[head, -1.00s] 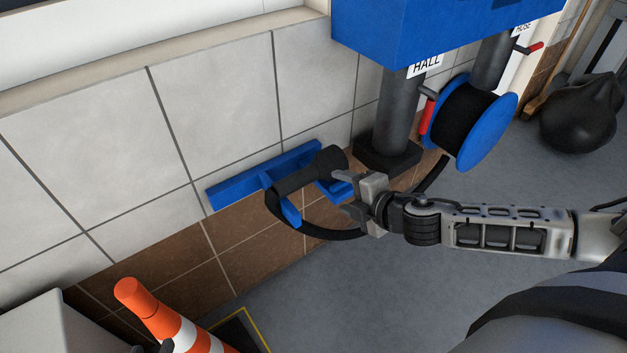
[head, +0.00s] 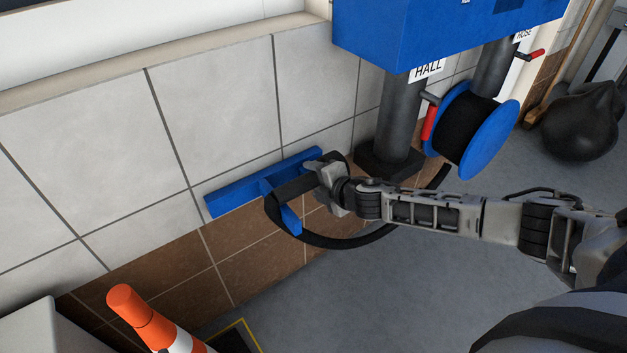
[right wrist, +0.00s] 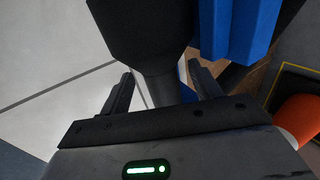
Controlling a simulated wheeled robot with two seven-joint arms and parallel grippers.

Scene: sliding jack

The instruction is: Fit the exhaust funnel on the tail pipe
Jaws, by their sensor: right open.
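The black exhaust funnel (head: 292,188) rests on a blue wall bracket (head: 232,195), with its black hose (head: 345,243) looping below. In the right wrist view the funnel's dark wide part (right wrist: 142,30) fills the top middle, and its narrower neck (right wrist: 160,88) runs down between my fingers. My right gripper (head: 318,172) is at the funnel's right end. Its two fingers (right wrist: 160,92) are apart, one on each side of the neck, open. My left gripper is not clearly visible. No tail pipe is visible in these views.
A blue cabinet (head: 440,35) on dark posts and a blue-flanged hose reel (head: 487,135) stand right of the bracket. An orange and white cone (head: 135,310) is at lower left. A dark bag (head: 580,125) lies at far right. Grey floor is open in front.

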